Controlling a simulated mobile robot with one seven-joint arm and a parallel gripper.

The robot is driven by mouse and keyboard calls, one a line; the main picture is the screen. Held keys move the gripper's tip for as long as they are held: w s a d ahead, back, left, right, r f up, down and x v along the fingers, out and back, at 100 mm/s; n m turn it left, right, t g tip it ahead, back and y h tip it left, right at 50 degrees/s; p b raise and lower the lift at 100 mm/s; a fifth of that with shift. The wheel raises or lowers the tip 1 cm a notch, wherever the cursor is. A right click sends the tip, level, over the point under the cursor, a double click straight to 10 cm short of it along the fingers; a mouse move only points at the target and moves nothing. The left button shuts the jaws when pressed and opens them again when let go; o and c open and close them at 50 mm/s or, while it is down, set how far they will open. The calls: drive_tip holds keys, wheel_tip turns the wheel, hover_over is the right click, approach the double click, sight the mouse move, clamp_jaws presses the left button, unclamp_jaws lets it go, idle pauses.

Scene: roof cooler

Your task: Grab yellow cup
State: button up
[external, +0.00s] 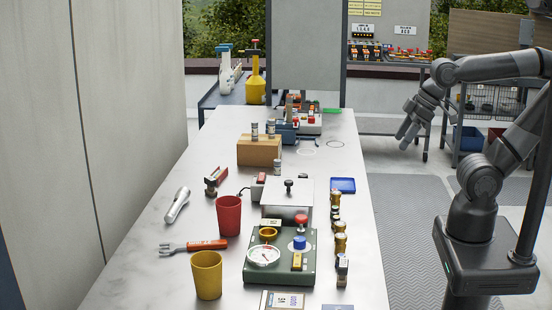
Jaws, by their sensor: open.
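The yellow cup (207,276) stands upright near the front left of the long metal table (140,260). Its open rim faces up. A red cup (229,216) stands a little behind it. My gripper (403,140) is at the upper right, off the table's right side and far from the yellow cup. It is open and holds nothing that I can see. The fingers point down and are small in this view.
A green device with a dial (307,264) sits right of the yellow cup. A red-handled tool (193,245) lies behind it, and a flashlight (177,205) farther back. A cardboard box (259,150) stands mid-table. The table's left front is clear.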

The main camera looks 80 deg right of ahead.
drive_tip(key=o, duration=0.6)
drive_tip(key=shift+c, duration=0.2)
drive_tip(key=w+a+r+n, duration=0.1)
drive_tip(key=w+a+r, duration=0.1)
drive_tip(key=w, duration=0.3)
drive_tip(key=w+a+r+n, duration=0.2)
drive_tip(key=w+a, duration=0.1)
drive_tip(key=w, duration=0.3)
drive_tip(key=n+g+y, duration=0.2)
drive_tip(key=n+y, duration=0.3)
drive_tip(key=n, duration=0.3)
hover_over(200, 294)
drive_tip(key=s+d, duration=0.5)
drive_tip(key=d, duration=0.3)
wheel_tip(200, 294, down, 15)
drive_tip(key=x, duration=1.1)
drive_tip(key=shift+w+a, duration=0.1)
drive_tip(key=shift+a, duration=0.25)
